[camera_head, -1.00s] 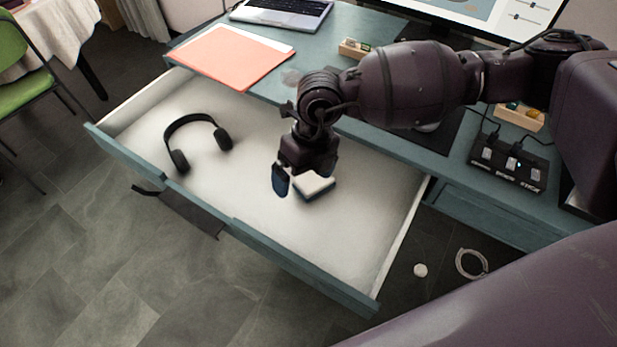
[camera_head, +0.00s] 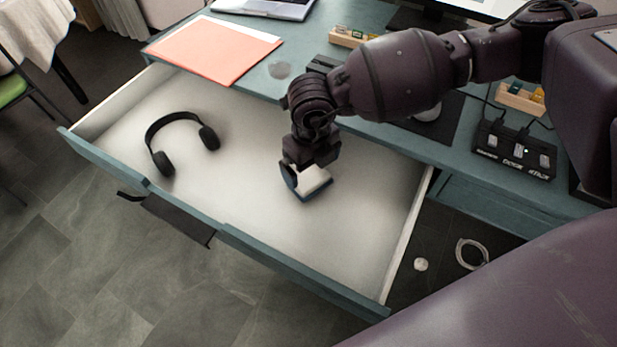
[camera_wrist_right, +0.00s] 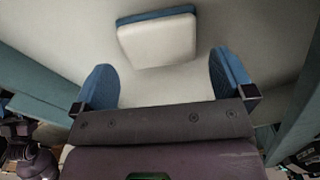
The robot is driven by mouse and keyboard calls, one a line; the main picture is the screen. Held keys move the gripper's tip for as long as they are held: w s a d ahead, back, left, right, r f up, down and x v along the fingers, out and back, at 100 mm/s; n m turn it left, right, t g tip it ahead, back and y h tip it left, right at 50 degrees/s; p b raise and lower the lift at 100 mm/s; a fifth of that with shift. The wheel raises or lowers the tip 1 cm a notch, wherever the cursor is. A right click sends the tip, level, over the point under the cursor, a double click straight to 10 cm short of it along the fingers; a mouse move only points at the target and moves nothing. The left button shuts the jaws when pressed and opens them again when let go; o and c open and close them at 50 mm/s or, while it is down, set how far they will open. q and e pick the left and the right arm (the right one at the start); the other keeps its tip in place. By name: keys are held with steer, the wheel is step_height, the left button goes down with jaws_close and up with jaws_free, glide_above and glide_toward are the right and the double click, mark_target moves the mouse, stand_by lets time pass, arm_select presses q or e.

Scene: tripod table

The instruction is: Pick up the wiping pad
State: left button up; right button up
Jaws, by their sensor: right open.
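The wiping pad (camera_head: 313,180), white on one face with a dark blue layer, lies in the open drawer (camera_head: 240,190). It also shows in the right wrist view (camera_wrist_right: 157,40), ahead of the fingertips. My right gripper (camera_head: 304,184) is low in the drawer at the pad, partly covering it in the head view. In the right wrist view its two blue-padded fingers (camera_wrist_right: 166,82) are wide apart, with nothing between them. The pad looks to be just beyond the fingers; contact cannot be told. My left gripper is not in view.
Black headphones (camera_head: 180,140) lie in the drawer's left part. The drawer's front wall (camera_head: 225,232) and right side wall (camera_head: 408,235) stand around the arm. The desk above holds an orange folder (camera_head: 215,50) and a black switch box (camera_head: 514,150). The drawer's middle floor is clear.

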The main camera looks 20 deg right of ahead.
mark_target(310, 176)
step_height(310, 176, down, 3)
steer(key=shift+s+f+b, duration=0.1)
steer(key=shift+f+b, duration=0.05)
steer(key=shift+b, duration=0.45)
steer(key=shift+f+b, duration=0.3)
steer(key=shift+f, duration=0.55)
steer(key=shift+r, duration=0.2)
steer(key=shift+c, duration=0.2)
steer(key=c, duration=0.6)
arm_select(q)
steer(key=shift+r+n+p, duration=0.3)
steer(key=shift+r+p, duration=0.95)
steer(key=shift+p, duration=1.8)
arm_select(e)
steer(key=shift+r, duration=10)
